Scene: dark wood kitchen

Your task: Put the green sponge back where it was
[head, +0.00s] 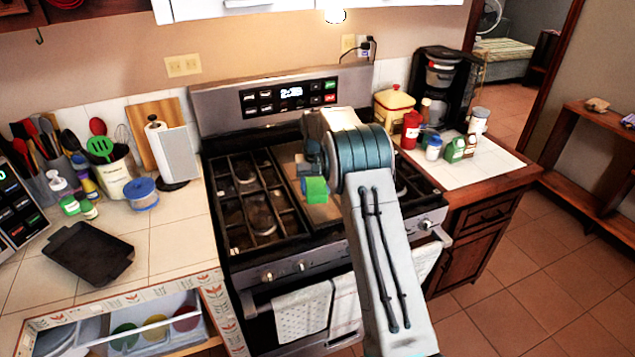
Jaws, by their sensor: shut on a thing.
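My gripper (310,178) is shut on the sponge. The fingers are small and partly hidden by the arm's wrist. The sponge appears to be above the stove top; its exact height cannot be told.
The left counter holds a dark tray (88,253), a utensil pot (117,172), a paper towel roll (172,155) and several bottles. An open drawer (150,330) is at the lower left. The right counter has a coffee maker (440,85), jars and a white mat (490,168).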

